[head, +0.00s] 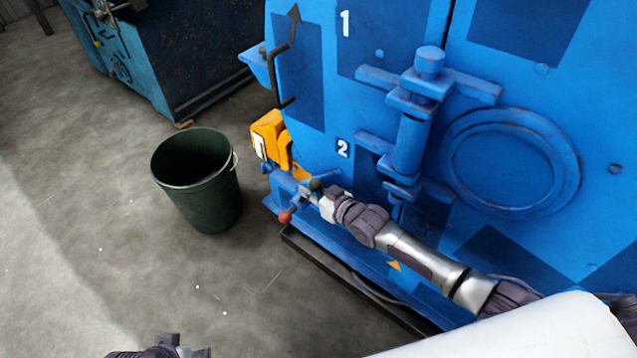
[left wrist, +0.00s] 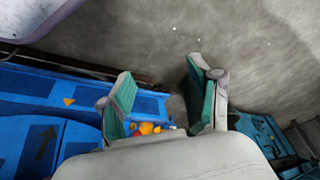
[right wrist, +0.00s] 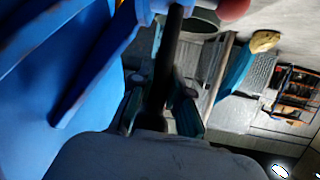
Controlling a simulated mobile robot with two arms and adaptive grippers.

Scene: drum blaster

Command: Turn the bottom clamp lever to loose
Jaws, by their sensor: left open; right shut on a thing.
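The bottom clamp lever shows a red ball end (head: 285,216) low at the left edge of the blue machine, below the yellow part. My right gripper (head: 316,193) is at the lever, beside the red ball. In the right wrist view its fingers are shut on the dark lever bar (right wrist: 172,60), and the red ball (right wrist: 232,8) is at the top edge. The lever's pivot is not clearly visible. My left gripper (left wrist: 159,72) is open and empty above the floor; only a bit of it shows at the bottom of the head view.
The blue machine (head: 400,30) fills the right, with a latch column (head: 410,145) and a round cover (head: 510,163). A yellow box (head: 268,135) is on its left edge. A dark green bucket (head: 195,185) stands on the floor nearby. The floor at lower left is clear.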

